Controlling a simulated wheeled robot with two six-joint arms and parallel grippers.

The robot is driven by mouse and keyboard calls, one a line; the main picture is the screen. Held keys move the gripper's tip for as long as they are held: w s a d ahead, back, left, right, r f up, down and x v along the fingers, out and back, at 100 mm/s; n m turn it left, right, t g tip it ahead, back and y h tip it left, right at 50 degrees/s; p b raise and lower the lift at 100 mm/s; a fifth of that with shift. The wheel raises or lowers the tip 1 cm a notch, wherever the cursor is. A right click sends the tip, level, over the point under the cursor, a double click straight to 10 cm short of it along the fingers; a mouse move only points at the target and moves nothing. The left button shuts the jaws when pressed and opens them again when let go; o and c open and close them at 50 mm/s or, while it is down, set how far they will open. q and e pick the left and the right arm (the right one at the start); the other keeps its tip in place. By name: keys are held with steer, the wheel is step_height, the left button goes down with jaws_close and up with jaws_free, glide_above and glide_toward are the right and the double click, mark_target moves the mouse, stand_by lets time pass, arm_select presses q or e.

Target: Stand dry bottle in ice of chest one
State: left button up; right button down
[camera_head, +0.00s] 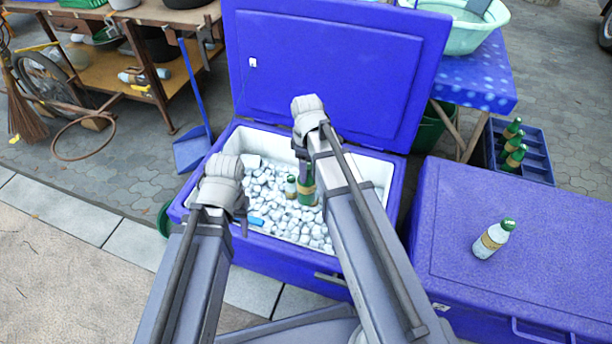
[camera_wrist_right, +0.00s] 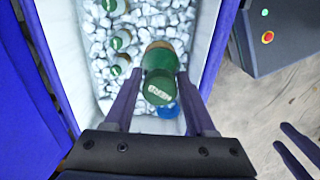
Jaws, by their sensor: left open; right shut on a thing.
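The open blue chest (camera_head: 385,165) holds a bed of white ice (camera_head: 272,205). My right gripper (camera_head: 305,178) is over the ice, shut on a green bottle (camera_head: 306,190) with a tan label. The right wrist view shows this bottle (camera_wrist_right: 160,72) between the fingers, green cap towards the camera. It looks roughly upright; its base is hidden, so I cannot tell whether it rests in the ice. My left gripper (camera_head: 242,222) is open and empty above the chest's front left part.
A closed blue chest (camera_head: 540,225) stands at right with a pale, green-capped bottle (camera_head: 492,239) on top. A blue crate (camera_head: 535,160) holds several green bottles. The raised lid (camera_head: 335,65) stands behind the ice. A blue object (camera_head: 256,221) lies on the ice.

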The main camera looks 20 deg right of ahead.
mark_target(306, 186)
steer(key=shift+a+f, duration=0.1)
steer(key=shift+f, duration=0.15)
step_height(306, 186, down, 26)
steer(key=b, duration=2.5)
steer(key=shift+r+b, duration=0.25)
steer(key=shift+b, duration=0.15)
steer(key=shift+f+b, duration=0.55)
steer(key=shift+f, duration=0.05)
jaws_free()
steer(key=shift+r, duration=0.1)
step_height(306, 186, up, 18)
steer(key=p, duration=1.8)
steer(key=shift+r+p, duration=0.25)
steer(key=shift+p, duration=0.05)
step_height(306, 186, up, 9)
steer(key=p, duration=0.8)
steer(key=shift+f+p, duration=0.15)
steer(key=shift+p, duration=0.2)
steer(key=shift+f, duration=0.1)
